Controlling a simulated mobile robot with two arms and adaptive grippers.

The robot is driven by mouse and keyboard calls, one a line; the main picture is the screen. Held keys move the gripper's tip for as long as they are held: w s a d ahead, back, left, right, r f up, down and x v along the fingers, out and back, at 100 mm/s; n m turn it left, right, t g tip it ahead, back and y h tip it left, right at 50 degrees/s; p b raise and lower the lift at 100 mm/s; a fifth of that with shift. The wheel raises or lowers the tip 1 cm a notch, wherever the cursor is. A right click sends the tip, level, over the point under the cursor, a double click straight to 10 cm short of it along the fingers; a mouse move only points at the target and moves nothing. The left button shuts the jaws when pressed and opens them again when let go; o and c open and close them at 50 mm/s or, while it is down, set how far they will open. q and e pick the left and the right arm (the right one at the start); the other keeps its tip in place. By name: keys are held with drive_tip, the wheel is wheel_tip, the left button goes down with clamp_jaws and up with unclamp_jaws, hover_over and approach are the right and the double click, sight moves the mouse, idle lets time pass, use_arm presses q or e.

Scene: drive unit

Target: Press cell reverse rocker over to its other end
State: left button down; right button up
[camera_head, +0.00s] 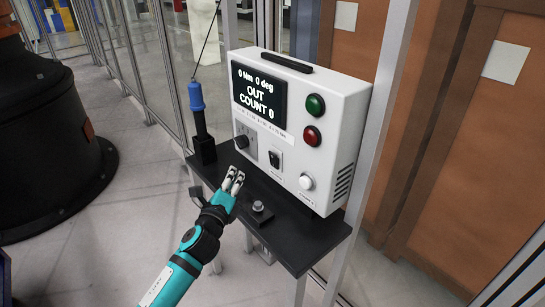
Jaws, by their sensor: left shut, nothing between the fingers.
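A white control box (308,125) stands on a small dark shelf. Its front carries a black rocker switch (275,159) low in the middle, between a dark knob (242,142) and a white round button (306,181). Which end of the rocker is pressed in is too small to tell. My left gripper (236,175) is shut and empty, its fingers pointing up toward the box's lower front. It is to the left of the rocker and a little below it, seemingly apart from the panel. My right gripper is not in view.
The box's display (259,92) reads "0 Nm 0 deg OUT COUNT 0". Green (315,104) and red (312,135) round buttons sit at right. A blue-handled tool (197,105) stands upright at left in a black holder. A small metal fitting (259,208) sits on the shelf (311,239).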

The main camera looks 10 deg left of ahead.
sight(274, 160)
use_arm(q)
drive_tip(key=w+d+r+b, duration=0.1)
drive_tip(key=w+d, duration=0.4)
drive_tip(key=w, duration=0.1)
drive_tip(key=shift+w+d+r+b, duration=0.15)
drive_tip(key=shift+w+b, duration=0.15)
drive_tip(key=shift+w, duration=0.1)
drive_tip(key=shift+w, duration=0.1)
idle(1.2)
drive_tip(key=shift+w+d, duration=0.2)
drive_tip(key=shift+d, duration=0.05)
drive_tip(key=shift+w+d+r, duration=0.1)
drive_tip(key=shift+w+d, duration=0.15)
drive_tip(key=shift+w, duration=0.05)
idle(0.8)
drive_tip(key=shift+s+a, duration=0.1)
drive_tip(key=shift+s+a, duration=0.45)
drive_tip(key=shift+s, duration=0.15)
